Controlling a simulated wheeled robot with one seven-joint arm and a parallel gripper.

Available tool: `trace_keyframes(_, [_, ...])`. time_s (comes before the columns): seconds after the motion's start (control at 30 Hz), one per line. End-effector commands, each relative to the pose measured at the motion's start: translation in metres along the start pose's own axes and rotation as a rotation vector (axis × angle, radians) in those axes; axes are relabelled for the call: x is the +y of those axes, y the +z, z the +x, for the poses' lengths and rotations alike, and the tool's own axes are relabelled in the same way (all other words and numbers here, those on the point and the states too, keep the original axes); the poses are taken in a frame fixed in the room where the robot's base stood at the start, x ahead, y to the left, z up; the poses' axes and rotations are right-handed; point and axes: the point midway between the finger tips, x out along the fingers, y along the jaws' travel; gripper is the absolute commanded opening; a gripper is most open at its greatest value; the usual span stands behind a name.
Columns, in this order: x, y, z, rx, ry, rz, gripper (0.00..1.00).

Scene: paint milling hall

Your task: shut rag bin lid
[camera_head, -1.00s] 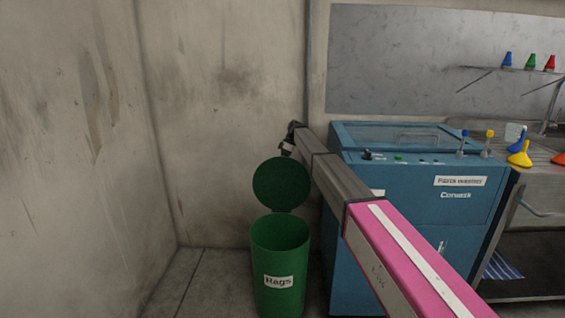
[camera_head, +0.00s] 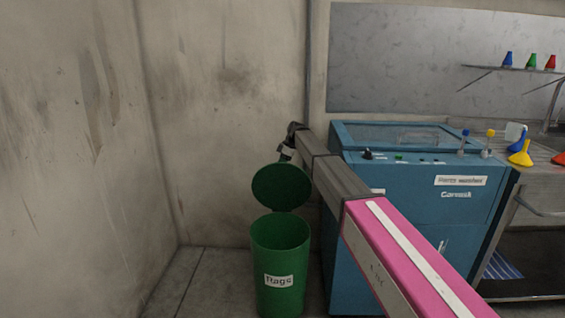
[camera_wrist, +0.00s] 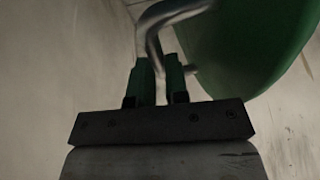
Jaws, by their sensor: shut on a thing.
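The green rag bin (camera_head: 280,262) stands on the floor with a white label reading "Rags". Its round green lid (camera_head: 281,187) is raised at the back and tilted a little forward, so the bin mouth is uncovered. In the wrist view the lid's green surface (camera_wrist: 250,40) fills the upper right, with a bent metal handle (camera_wrist: 153,45) beside it. My gripper (camera_wrist: 158,75) is shut on this handle, which passes between its two green-backed fingers. In the head view my gripper (camera_head: 287,152) is just behind the lid's top edge, its fingertips mostly hidden.
A blue machine (camera_head: 420,200) stands right of the bin, close to my arm. Bare walls rise left and behind. A steel sink bench (camera_head: 540,185) with coloured funnels is at the far right. The floor left of the bin (camera_head: 205,285) is clear.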

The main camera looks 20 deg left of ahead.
Motion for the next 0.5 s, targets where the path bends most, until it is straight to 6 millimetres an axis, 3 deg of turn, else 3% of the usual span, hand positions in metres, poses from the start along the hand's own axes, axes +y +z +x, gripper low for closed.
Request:
trace_keyframes(0.03, [-0.025, 0.002, -0.001, -0.002, 0.041, -0.017, 0.00])
trace_keyframes(0.5, [-0.136, 0.012, 0.025, -0.008, 0.454, -0.188, 0.00])
